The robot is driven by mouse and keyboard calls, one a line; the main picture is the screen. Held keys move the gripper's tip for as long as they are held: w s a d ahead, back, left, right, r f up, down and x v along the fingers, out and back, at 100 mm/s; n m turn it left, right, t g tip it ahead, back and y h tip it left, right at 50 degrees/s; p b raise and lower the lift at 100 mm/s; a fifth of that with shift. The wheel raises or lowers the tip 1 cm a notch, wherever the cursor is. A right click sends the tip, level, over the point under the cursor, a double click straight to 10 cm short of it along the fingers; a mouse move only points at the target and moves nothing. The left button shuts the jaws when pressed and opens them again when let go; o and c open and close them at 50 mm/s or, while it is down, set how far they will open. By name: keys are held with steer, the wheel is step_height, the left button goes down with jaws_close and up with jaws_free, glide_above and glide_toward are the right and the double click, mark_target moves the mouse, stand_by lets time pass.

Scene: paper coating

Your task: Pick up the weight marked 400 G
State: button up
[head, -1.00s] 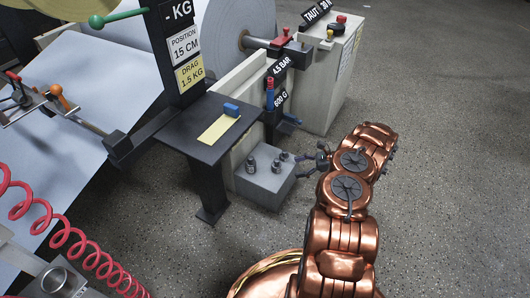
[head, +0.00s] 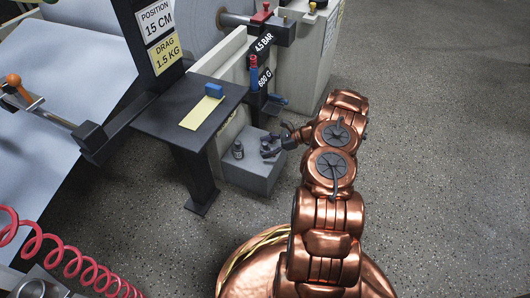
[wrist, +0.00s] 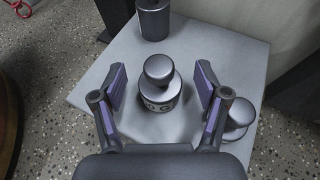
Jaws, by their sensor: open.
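A knobbed grey weight (wrist: 160,92) stands upright between my gripper's fingers in the wrist view. Its band shows part of a label, "0 G"; the rest is unreadable. My gripper (wrist: 161,78) is open, with one purple-padded finger on each side of this weight and visible gaps to it. A taller dark weight (wrist: 153,20) stands beyond it, and it also shows in the head view (head: 238,150). A low round weight (wrist: 236,122) is partly hidden behind the right finger. In the head view my gripper (head: 272,148) is over the grey block, covering some weights.
The weights stand on a pale grey block (head: 255,178) on the floor. A dark table (head: 165,120) with a yellow strip (head: 201,113) and a blue block (head: 214,90) stands left of it. Floor at right is clear.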

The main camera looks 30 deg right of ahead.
steer(key=shift+w+a, duration=0.1)
jaws_close()
stand_by(0.6)
